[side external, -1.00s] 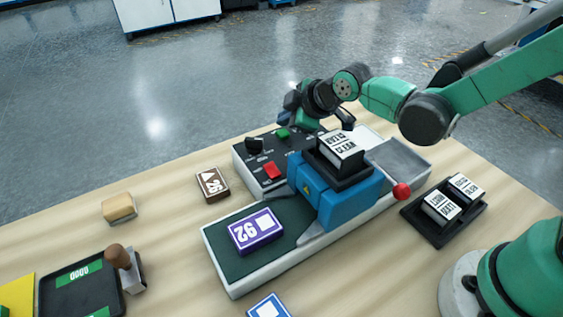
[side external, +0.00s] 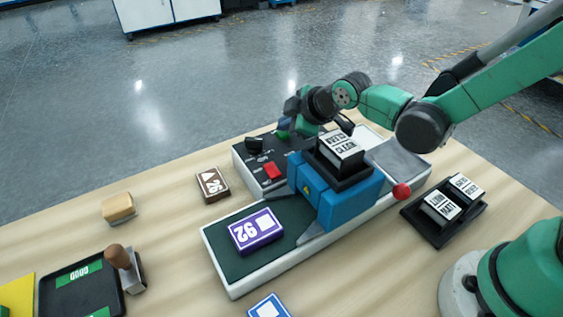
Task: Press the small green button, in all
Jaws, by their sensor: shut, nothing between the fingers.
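The small green button (side external: 282,134) sits on the dark control panel (side external: 262,155) of the laminating machine, behind the red button (side external: 272,170). Only part of the green button shows, because my gripper (side external: 287,127) is right at it from above. My gripper is shut and empty, with its fingertips pointing down. I cannot tell from this angle whether the tips touch the button or are just above it.
A black knob (side external: 254,145) is left of the green button. The blue roller housing (side external: 330,200) with a labelled cartridge stands close on the right. A purple box (side external: 255,231) lies on the machine's bed. A brown box (side external: 212,185) lies left of the panel.

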